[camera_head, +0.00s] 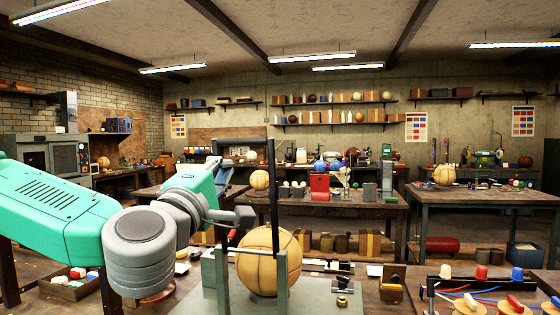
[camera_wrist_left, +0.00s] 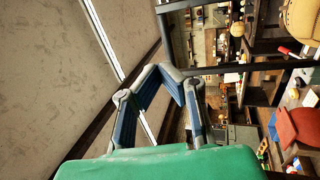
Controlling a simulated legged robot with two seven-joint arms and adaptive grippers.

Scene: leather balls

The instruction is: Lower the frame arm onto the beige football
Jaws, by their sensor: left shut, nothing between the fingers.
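The beige football (camera_head: 268,262) sits on a grey-green base plate (camera_head: 330,299) in the head view, partly behind a post. It also shows at the top right of the wrist view (camera_wrist_left: 303,20). The dark frame arm (camera_head: 273,180) stands upright as a tall U-shaped bar, raised above the ball. In the wrist view, the frame arm's bar (camera_wrist_left: 222,69) runs just beyond my fingertips. My right gripper is out of view.
A rack with coloured knobs and cables (camera_head: 490,290) is at the front right. A small box (camera_head: 72,285) of coloured pieces is at the left. Another beige ball (camera_head: 444,176) sits on the right rear table. The space above the base plate's right side is clear.

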